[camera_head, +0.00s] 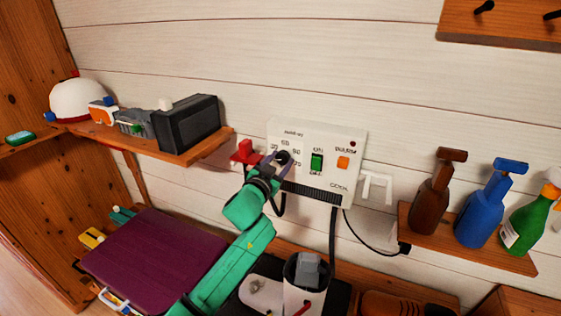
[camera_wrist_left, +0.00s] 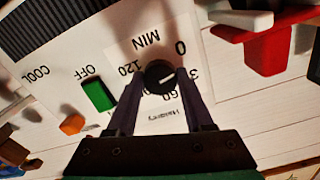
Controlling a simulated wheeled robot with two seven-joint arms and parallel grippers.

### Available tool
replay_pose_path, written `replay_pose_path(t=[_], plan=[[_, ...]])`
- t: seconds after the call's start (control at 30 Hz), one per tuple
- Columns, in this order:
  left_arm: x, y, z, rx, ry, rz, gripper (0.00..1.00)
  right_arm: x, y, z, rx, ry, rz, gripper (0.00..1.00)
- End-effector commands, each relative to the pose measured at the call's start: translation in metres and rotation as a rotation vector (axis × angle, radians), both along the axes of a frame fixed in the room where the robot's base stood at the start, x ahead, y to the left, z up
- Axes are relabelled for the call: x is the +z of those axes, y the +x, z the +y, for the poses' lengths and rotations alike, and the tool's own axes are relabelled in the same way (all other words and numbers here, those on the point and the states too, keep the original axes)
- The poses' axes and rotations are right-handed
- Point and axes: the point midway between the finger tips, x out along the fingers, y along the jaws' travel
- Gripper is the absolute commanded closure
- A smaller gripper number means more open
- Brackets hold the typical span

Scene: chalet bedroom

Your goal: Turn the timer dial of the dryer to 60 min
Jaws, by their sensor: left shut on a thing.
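The dryer (camera_head: 330,145) is a white wall box with a black vent grille. Its black timer dial (camera_head: 283,157) is on the left part of its face. My left gripper (camera_head: 276,162) reaches up to the dial. In the left wrist view, the fingers (camera_wrist_left: 160,73) are shut on the dial (camera_wrist_left: 160,76), one on each side. The panel looks upside down there. The dial's white mark points right, roughly towards a partly hidden number starting with 3. The 0, 60 and 120 marks show around the dial; the fingers partly cover the scale. My right gripper is not in view.
A green ON/OFF switch (camera_head: 317,162) and an orange button (camera_head: 343,162) sit right of the dial. A red hook (camera_head: 246,153) is close on the left, a white one (camera_head: 376,187) on the right. Spray bottles (camera_head: 481,205) stand on the right shelf. A black cord hangs below.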

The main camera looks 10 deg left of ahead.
Motion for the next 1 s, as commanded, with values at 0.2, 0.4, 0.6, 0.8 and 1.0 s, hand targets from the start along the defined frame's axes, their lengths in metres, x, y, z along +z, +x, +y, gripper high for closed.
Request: replay_pose_path(t=[0.2,0.4,0.6,0.8,1.0], plan=[[-0.0008,0.0000,0.0002,0.001,0.201,-0.037,1.00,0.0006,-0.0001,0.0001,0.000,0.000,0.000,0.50],[-0.0008,0.0001,0.0002,0.000,0.389,-0.074,1.00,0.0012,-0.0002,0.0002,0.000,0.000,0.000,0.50],[-0.0010,0.0000,0.0000,-0.001,0.576,-0.110,1.00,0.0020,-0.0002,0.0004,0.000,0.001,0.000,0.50],[-0.0009,0.0000,-0.0002,-0.002,0.761,-0.147,1.00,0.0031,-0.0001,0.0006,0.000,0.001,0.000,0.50],[-0.0009,0.0001,-0.0001,-0.002,0.947,-0.183,1.00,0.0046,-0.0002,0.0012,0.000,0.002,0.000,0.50]])
